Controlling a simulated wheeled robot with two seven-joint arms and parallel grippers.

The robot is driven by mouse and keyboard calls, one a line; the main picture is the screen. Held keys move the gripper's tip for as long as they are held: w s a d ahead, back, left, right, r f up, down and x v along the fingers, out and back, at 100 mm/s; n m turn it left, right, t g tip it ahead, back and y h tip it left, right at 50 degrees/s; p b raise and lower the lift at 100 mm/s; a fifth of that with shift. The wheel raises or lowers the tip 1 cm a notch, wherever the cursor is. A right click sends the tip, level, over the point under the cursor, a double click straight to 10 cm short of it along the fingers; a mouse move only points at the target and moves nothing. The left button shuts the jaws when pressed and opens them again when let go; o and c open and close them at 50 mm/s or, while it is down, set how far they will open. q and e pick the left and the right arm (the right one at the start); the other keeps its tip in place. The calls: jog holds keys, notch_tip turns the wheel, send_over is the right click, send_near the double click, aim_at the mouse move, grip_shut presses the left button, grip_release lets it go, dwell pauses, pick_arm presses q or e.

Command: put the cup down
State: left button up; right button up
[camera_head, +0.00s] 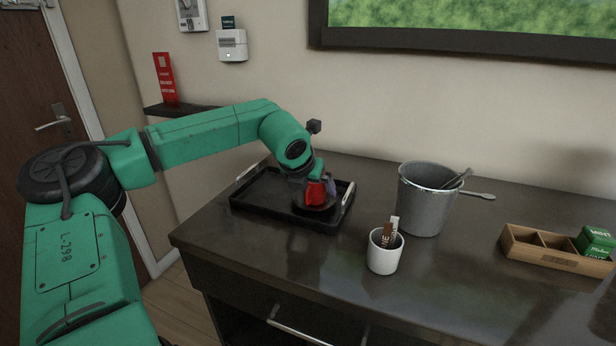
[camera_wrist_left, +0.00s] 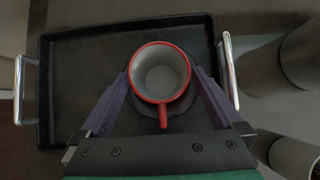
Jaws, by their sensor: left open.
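The red cup (camera_head: 315,192) is at the right part of the black tray (camera_head: 262,212). In the left wrist view the cup (camera_wrist_left: 160,73) is seen from above, empty and grey-white inside, with its red handle toward my gripper. A dark round saucer shows in part under it. My left gripper (camera_wrist_left: 160,82) is open, with one purple finger on each side of the cup; whether the fingers touch it I cannot tell. In the head view the left gripper (camera_head: 322,188) partly hides the cup. My right gripper is not in view.
A metal bucket (camera_head: 425,205) with tongs and a white cup (camera_head: 384,254) holding sachets stand right of the tray. A wooden box (camera_head: 550,252) with a green packet is at the far right. The tray has upright metal handles (camera_wrist_left: 229,70). The counter front is clear.

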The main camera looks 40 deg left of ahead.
pick_arm(q)
jog(key=b+v, duration=0.1)
jog(key=v, duration=1)
jog(key=shift+s+r, duration=0.2)
jog(key=shift+s, duration=0.05)
jog(key=shift+d, duration=0.1)
